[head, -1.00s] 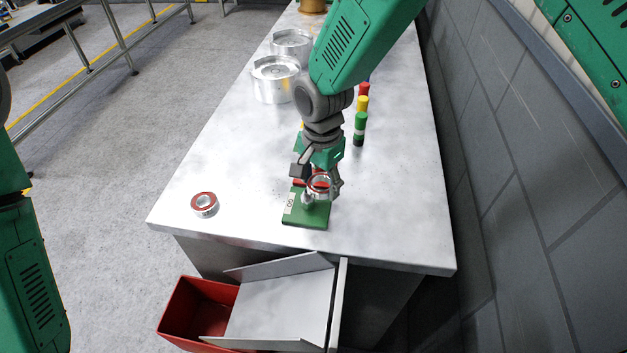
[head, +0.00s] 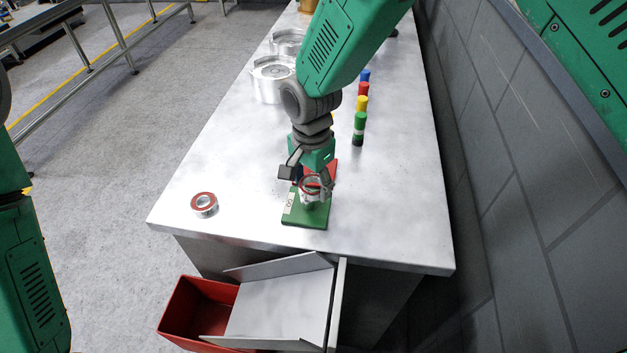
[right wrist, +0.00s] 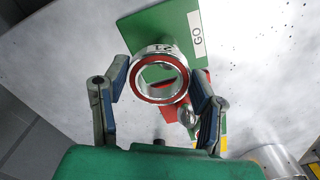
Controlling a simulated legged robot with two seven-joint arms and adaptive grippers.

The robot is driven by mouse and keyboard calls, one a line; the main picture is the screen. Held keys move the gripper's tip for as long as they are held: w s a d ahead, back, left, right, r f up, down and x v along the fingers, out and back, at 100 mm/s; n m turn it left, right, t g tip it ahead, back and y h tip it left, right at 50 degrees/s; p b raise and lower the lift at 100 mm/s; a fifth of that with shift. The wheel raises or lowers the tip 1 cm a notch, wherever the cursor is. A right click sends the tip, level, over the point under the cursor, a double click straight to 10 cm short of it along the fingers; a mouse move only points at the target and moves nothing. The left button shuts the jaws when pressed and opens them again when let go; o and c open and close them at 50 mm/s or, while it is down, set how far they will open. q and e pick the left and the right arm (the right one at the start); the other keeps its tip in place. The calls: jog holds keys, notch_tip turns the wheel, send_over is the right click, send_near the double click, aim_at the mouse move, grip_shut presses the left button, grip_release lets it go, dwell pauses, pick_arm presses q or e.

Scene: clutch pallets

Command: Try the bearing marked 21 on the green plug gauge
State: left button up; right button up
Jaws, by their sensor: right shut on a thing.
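My right gripper (head: 307,178) is shut on a red-faced silver bearing (right wrist: 160,75), with one finger on each side of it. A mark on its rim is only partly in sight and I cannot read it surely. The bearing is at the plug of the green plug gauge, whose flat green base (head: 304,214) carries a white label reading GO in the right wrist view (right wrist: 196,36). The bearing hides most of the plug, so I cannot tell whether it is around it or just above it. My left gripper is out of view.
Another red-faced bearing (head: 204,203) lies at the table's front left. A red gauge base (head: 331,166) is just behind the green one. Coloured cylinders (head: 360,122) stand to the right, silver fixtures (head: 270,82) behind left. A red bin (head: 190,308) and grey chute (head: 280,305) are in front.

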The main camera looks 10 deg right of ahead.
jog(key=shift+a, duration=0.65)
jog(key=shift+a+r, duration=0.1)
jog(key=shift+a, duration=0.85)
jog(key=shift+d, duration=0.6)
jog(key=shift+a, duration=0.8)
jog(key=shift+d, duration=0.35)
jog(key=shift+d+f, duration=0.25)
jog(key=shift+d, duration=0.5)
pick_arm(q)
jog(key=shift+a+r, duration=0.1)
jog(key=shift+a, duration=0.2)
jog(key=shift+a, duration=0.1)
pick_arm(e)
jog(key=shift+f, duration=0.1)
